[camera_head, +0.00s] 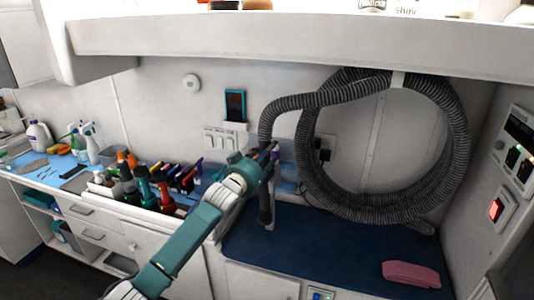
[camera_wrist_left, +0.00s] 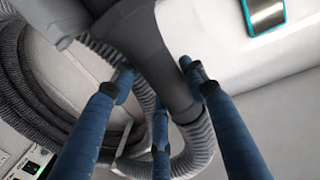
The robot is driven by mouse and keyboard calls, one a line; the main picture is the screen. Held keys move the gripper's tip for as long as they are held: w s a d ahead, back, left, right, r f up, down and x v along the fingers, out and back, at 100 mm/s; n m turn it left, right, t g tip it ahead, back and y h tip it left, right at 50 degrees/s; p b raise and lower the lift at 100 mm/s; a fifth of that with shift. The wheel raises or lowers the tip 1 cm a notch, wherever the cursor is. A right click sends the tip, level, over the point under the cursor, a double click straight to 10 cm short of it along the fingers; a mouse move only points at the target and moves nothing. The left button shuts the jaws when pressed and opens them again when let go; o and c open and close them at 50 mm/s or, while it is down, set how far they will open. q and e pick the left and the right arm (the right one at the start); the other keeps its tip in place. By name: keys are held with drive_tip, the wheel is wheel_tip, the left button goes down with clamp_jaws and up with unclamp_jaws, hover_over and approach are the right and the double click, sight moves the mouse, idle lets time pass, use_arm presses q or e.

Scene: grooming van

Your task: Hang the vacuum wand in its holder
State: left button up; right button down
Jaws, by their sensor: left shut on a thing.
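My left gripper (camera_head: 266,156) is at the end of the teal arm, in front of the back wall. It is shut on the dark grey vacuum wand (camera_head: 265,206), whose lower part hangs down below the gripper over the blue counter mat. In the left wrist view the wand (camera_wrist_left: 150,50) runs between the blue fingers of my gripper (camera_wrist_left: 158,78), and the ribbed hose (camera_wrist_left: 198,140) joins its end. In the head view the hose (camera_head: 455,130) hangs coiled on the wall to the right. I cannot make out the wand holder for certain. My right gripper is not in view.
The blue mat (camera_head: 330,250) bears a folded pink towel (camera_head: 411,274) at its right. A crowded tray of bottles and tools (camera_head: 150,204) stands left of my arm. A teal-framed device (camera_head: 235,105) is on the wall. A shelf (camera_head: 300,35) overhangs above.

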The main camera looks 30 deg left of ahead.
use_arm(q)
drive_tip(key=shift+r, duration=0.15)
drive_tip(key=o, duration=1.4)
drive_tip(key=shift+o, duration=1)
drive_tip(key=shift+f, duration=0.2)
drive_tip(key=o, duration=0.4)
drive_tip(key=shift+s+r, duration=0.1)
drive_tip(key=shift+s, duration=0.05)
drive_tip(key=shift+s, duration=0.15)
drive_tip(key=shift+s+d+p, duration=0.15)
drive_tip(key=shift+s+p, duration=0.8)
drive_tip(key=shift+s, duration=0.65)
drive_tip(key=shift+s+d+p, duration=0.2)
drive_tip(key=shift+s+p, duration=0.8)
drive_tip(key=shift+s, duration=0.55)
drive_tip(key=shift+s+d+p, duration=0.15)
drive_tip(key=shift+s+p, duration=0.8)
drive_tip(key=shift+s, duration=0.65)
